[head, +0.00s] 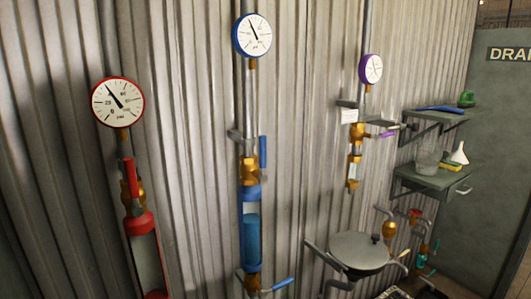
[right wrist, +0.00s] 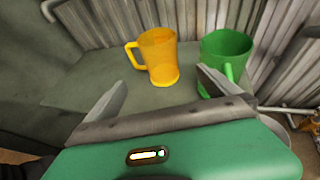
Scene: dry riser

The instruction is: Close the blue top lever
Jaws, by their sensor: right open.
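The blue top lever (head: 263,152) is on the middle pipe, just above the brass fitting (head: 249,170) and below the blue-rimmed gauge (head: 252,35). Its handle stands upright, along the pipe on its right side. A lower blue lever (head: 282,284) on the same pipe sticks out sideways to the right. My right gripper (right wrist: 161,78) shows only in the right wrist view. It is open and empty, pointed towards an orange mug and a green mug, away from the lever. My left gripper is not in view.
The orange mug (right wrist: 158,58) and green mug (right wrist: 226,58) stand on a grey surface (right wrist: 95,62). A red-rimmed gauge (head: 118,102) and red pipe are left; a purple-rimmed gauge (head: 371,68), purple lever (head: 387,134) and shelves (head: 430,182) are right. A round grey lid (head: 358,250) is low right.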

